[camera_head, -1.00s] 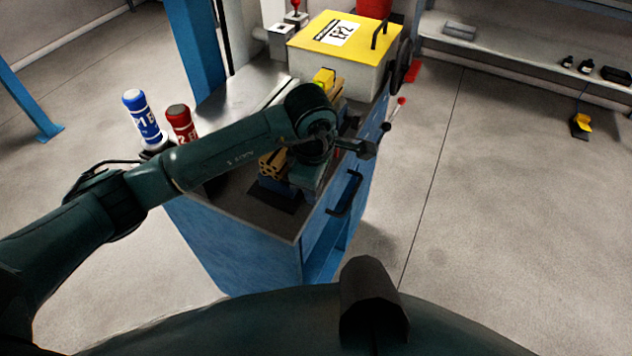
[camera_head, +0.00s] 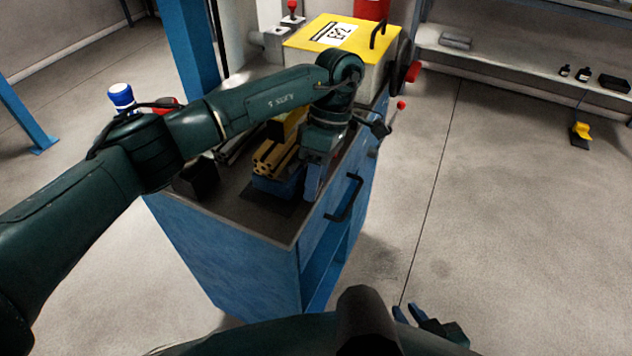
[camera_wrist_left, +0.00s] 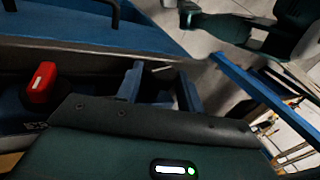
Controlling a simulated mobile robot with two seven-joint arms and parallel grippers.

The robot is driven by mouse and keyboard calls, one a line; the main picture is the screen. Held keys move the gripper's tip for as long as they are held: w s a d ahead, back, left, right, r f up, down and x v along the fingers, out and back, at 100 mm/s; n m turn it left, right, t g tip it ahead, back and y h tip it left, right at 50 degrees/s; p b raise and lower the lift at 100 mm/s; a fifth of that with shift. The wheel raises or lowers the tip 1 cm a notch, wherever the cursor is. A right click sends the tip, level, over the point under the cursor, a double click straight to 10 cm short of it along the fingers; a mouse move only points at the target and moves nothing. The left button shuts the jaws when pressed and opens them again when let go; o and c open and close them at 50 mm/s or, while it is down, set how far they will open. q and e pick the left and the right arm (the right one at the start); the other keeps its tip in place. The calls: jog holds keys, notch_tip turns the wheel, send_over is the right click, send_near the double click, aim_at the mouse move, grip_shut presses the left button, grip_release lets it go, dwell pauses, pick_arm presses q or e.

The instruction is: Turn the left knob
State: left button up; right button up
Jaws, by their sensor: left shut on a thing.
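My left gripper (camera_head: 313,178) points down at the front of the small vise-like fixture (camera_head: 278,190) on the blue cabinet. Small red (camera_head: 401,105) and dark (camera_head: 380,129) knob-like ends show right of my wrist; I cannot tell which is the left knob. A red part with a white mark (camera_wrist_left: 40,84) lies left of the fingers in the left wrist view. My right gripper's blue fingers (camera_head: 428,318) partly show at the bottom; their opening is unclear.
The blue cabinet (camera_head: 235,255) has a black handle (camera_head: 346,198) on its near side. A yellow-topped box (camera_head: 345,38) stands behind the fixture.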

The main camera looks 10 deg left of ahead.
dwell(0.3)
pick_arm(q)
jog(key=o, duration=1)
jog(key=v, duration=1.3)
jog(key=shift+w, duration=0.1)
